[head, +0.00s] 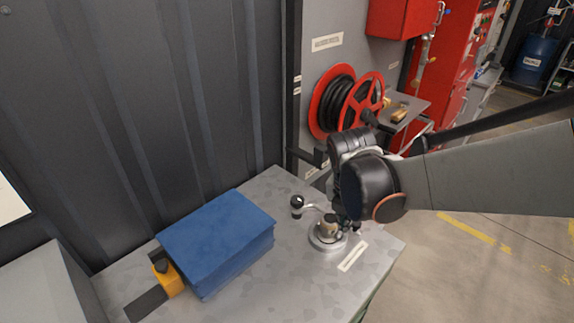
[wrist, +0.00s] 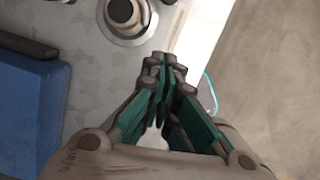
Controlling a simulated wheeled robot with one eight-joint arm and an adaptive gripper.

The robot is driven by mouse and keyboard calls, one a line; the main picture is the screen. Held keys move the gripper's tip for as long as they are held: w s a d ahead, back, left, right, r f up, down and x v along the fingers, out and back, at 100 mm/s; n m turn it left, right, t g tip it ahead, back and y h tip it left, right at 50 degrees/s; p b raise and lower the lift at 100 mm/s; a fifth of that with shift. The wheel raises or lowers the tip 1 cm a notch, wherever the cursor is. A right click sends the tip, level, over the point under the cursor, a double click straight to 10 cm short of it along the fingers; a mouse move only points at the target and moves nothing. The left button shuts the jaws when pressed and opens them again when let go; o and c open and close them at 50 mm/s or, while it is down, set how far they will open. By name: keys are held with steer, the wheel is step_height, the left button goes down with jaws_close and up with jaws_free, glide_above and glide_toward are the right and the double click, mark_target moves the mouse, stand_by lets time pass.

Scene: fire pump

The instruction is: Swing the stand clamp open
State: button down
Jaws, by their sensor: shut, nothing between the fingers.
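The stand clamp (head: 327,238) is a round metal base with a tan-grey hub, set on the grey metal bench top. A short lever with a black ball knob (head: 297,201) reaches out from it to the left and back. In the wrist view the round hub (wrist: 124,14) is cut by the top edge. My gripper (wrist: 165,68) is shut and empty, its teal-sided fingers together just below and right of the hub in that view. I see a gap in the picture between the fingertips and the hub. In the head view my arm hides most of the gripper.
A blue block (head: 216,238) lies on the bench (head: 275,187) left of the clamp, with a yellow and black item (head: 168,277) beside it. A white label strip (head: 353,256) is on the bench near the clamp. A red hose reel (head: 346,100) stands behind. Open floor lies to the right.

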steer(key=shift+f, duration=0.1)
stand_by(0.3)
steer(key=b+x, duration=0.3)
steer(key=x, duration=0.7)
steer(key=shift+w+f+b, duration=0.1)
steer(key=shift+f+b, duration=0.25)
steer(key=shift+b, duration=0.05)
steer(key=shift+w+d, duration=0.75)
steer(key=shift+w, duration=0.25)
steer(key=shift+w+d+r+b, duration=0.1)
steer(key=shift+w+d+b, duration=0.2)
steer(key=shift+w+d, duration=0.15)
steer(key=shift+w, duration=0.15)
